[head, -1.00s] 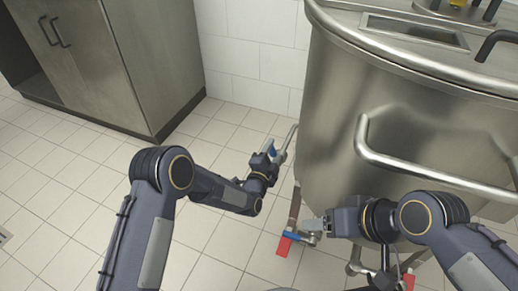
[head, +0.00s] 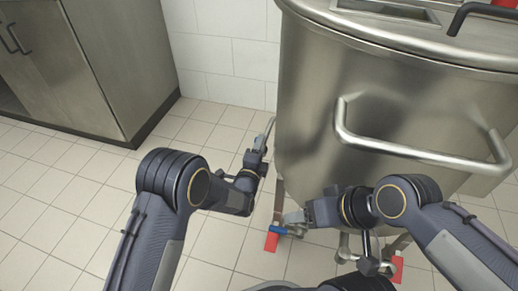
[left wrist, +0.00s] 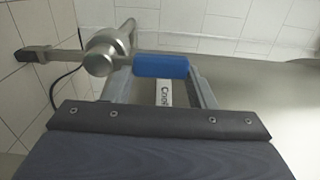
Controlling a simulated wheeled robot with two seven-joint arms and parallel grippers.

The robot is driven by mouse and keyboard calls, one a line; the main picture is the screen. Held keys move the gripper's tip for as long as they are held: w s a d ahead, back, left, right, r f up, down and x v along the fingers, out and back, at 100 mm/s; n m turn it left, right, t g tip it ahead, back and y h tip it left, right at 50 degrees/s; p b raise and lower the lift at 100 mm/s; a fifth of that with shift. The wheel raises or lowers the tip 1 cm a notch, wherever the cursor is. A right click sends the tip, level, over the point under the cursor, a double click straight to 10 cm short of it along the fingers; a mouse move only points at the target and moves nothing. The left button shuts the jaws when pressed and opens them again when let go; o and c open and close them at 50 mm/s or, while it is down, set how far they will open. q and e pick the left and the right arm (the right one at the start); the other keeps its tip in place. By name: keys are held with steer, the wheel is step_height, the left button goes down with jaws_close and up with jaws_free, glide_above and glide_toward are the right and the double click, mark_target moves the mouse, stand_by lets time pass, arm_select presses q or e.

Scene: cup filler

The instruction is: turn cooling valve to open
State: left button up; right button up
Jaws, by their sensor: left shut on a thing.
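The cooling valve has a blue handle (left wrist: 160,66) on a metal body (left wrist: 101,53), both seen in the left wrist view. A white label (left wrist: 164,92) with partly readable "Cool" lettering shows just below the handle. My left gripper (left wrist: 163,77) is shut on the blue handle, with one finger on each side of it. In the head view my left gripper (head: 258,152) is at the left side of the steel tank, and its handle is hidden there. My right gripper (head: 297,218) is low in front of the tank, beside another blue-handled valve (head: 278,230); its jaws are unclear.
The steel tank (head: 310,110) fills the right side, with a bar handle (head: 420,154) across its front. A steel cabinet (head: 95,75) is at the far left. Tiled floor (head: 80,190) between them is clear.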

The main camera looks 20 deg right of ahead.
arm_select(q)
steer(key=o, duration=1.1)
steer(key=p+v, duration=0.2)
steer(key=v, duration=0.5)
steer(key=shift+s+a, duration=0.2)
steer(key=shift+s, duration=0.1)
